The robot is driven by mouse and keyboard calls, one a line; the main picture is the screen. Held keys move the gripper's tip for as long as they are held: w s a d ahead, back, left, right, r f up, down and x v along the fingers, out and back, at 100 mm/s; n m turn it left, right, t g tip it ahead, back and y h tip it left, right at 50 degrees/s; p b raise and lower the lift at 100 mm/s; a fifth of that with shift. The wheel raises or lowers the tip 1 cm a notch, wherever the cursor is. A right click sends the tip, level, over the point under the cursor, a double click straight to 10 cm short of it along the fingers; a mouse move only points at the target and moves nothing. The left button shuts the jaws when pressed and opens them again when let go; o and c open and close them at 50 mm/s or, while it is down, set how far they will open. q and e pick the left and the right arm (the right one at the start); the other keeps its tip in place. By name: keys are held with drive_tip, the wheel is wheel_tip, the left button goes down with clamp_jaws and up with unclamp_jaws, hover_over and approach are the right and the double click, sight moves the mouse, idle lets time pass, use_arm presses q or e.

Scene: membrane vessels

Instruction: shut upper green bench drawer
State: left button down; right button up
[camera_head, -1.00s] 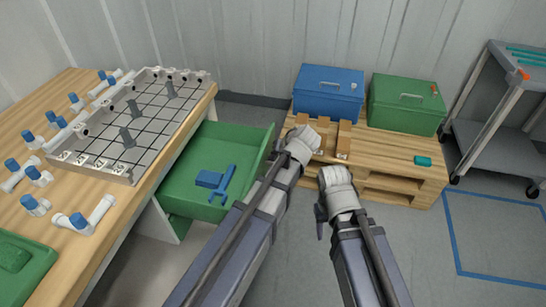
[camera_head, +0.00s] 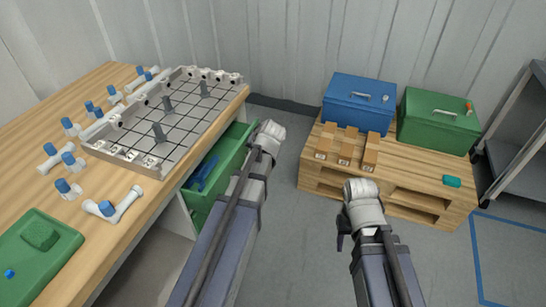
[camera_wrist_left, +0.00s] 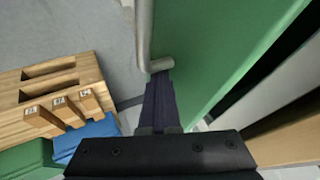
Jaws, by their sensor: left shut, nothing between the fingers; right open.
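The green bench drawer (camera_head: 237,146) is partly open under the wooden workbench (camera_head: 130,235). Blue items (camera_head: 206,172) lie inside it, partly hidden by the bench edge. In the left wrist view its green front (camera_wrist_left: 215,45) carries a grey bar handle (camera_wrist_left: 156,65). My left gripper (camera_wrist_left: 158,92) is shut and empty, its dark fingers close to the front below the handle's end; I cannot tell whether they touch. In the head view my left forearm covers part of the drawer front. My right gripper (camera_head: 342,241) is open, away from the drawer, over the floor before the pallet.
A pallet (camera_head: 415,190) holds a blue box (camera_head: 358,100), a green box (camera_head: 438,122) and wooden blocks (camera_head: 345,145). A grey cart (camera_head: 515,150) stands at the right. The bench top carries a gridded metal frame (camera_head: 165,115), white-and-blue fittings and a green tray (camera_head: 62,240).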

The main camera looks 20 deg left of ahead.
use_arm(q)
drive_tip(key=a, duration=0.7)
drive_tip(key=shift+w+a, duration=0.15)
drive_tip(key=shift+a, duration=0.5)
use_arm(e)
drive_tip(key=shift+d, duration=0.1)
use_arm(q)
drive_tip(key=shift+a+r, duration=0.1)
